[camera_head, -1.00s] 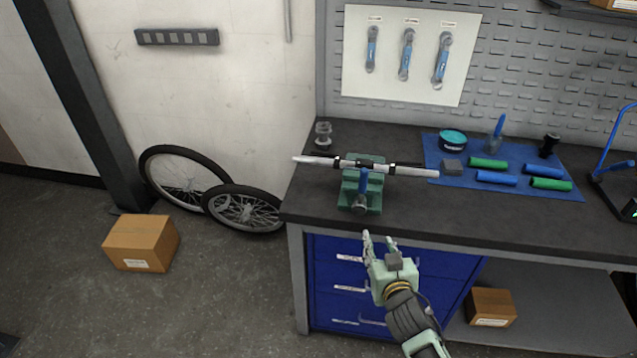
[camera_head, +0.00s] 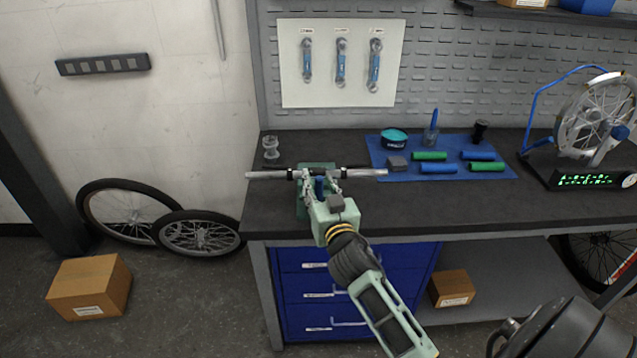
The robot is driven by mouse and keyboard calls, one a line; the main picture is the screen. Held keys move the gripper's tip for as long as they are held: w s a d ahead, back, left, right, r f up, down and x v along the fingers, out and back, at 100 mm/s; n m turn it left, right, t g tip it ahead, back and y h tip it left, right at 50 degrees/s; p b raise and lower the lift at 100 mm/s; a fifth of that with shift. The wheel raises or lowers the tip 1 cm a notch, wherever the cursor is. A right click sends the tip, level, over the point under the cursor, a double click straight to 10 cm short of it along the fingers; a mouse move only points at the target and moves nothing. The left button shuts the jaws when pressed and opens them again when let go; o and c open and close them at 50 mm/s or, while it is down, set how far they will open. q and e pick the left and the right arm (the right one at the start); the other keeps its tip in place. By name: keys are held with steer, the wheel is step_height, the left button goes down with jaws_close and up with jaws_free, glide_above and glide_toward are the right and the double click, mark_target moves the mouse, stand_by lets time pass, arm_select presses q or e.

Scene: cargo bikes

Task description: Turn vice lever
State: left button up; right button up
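The green vice (camera_head: 302,206) sits at the front left of the dark workbench and holds a metal bar (camera_head: 268,174) that lies crosswise. My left gripper is out of view.
A blue mat (camera_head: 380,158) with several grips and small parts lies to the right on the bench. A wheel stand (camera_head: 590,125) is further right. A metal hub part (camera_head: 270,147) stands behind the bar's left end. Wheels and a box (camera_head: 88,287) are on the floor at left.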

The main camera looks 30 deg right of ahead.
steer(key=shift+w+d, duration=0.1)
steer(key=shift+w, duration=0.05)
jaws_close()
stand_by(0.4)
